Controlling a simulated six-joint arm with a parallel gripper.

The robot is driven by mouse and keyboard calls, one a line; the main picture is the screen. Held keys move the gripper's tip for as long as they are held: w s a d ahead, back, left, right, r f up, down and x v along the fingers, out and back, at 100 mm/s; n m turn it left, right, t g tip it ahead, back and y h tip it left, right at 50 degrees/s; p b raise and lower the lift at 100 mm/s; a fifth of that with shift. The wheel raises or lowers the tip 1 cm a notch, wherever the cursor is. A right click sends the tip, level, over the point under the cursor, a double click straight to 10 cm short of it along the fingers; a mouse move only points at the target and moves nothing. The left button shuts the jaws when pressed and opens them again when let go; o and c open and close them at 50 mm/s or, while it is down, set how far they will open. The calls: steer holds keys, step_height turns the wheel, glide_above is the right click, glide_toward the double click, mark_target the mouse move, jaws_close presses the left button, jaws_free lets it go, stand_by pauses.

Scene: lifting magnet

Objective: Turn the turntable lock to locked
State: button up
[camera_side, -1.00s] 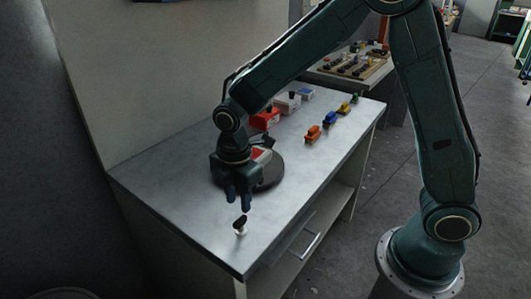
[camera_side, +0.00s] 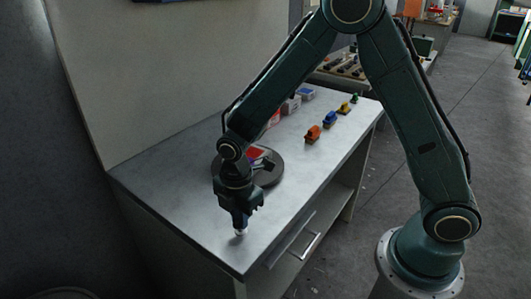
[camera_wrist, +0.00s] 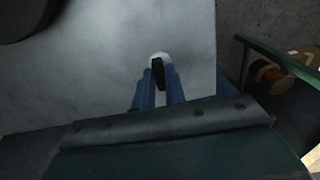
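The turntable lock is a small black knob (camera_wrist: 158,72) on a white round base (camera_wrist: 160,56), near the front corner of the table. In the side view its white base (camera_side: 239,232) shows just under my fingertips, and the knob is hidden. My gripper (camera_side: 240,222) points down over the lock. In the wrist view my two blue fingers (camera_wrist: 159,85) stand on either side of the knob, with little or no gap. I cannot tell whether they press on it. The dark round turntable (camera_side: 270,176) lies behind my gripper, carrying a red-topped piece (camera_side: 257,153).
An orange toy vehicle (camera_side: 313,134), a blue one (camera_side: 330,119) and a yellow one (camera_side: 344,108) stand along the table's right side. Small boxes (camera_side: 291,105) stand at the back. The grey tabletop (camera_side: 170,185) is clear to the left. A drawer handle (camera_side: 300,250) juts out in front.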

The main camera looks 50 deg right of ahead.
jaws_close()
steer(key=shift+m, duration=0.4)
steer(key=m, duration=0.7)
steer(key=shift+m, duration=0.4)
steer(key=m, duration=0.3)
steer(key=shift+m, duration=2.6)
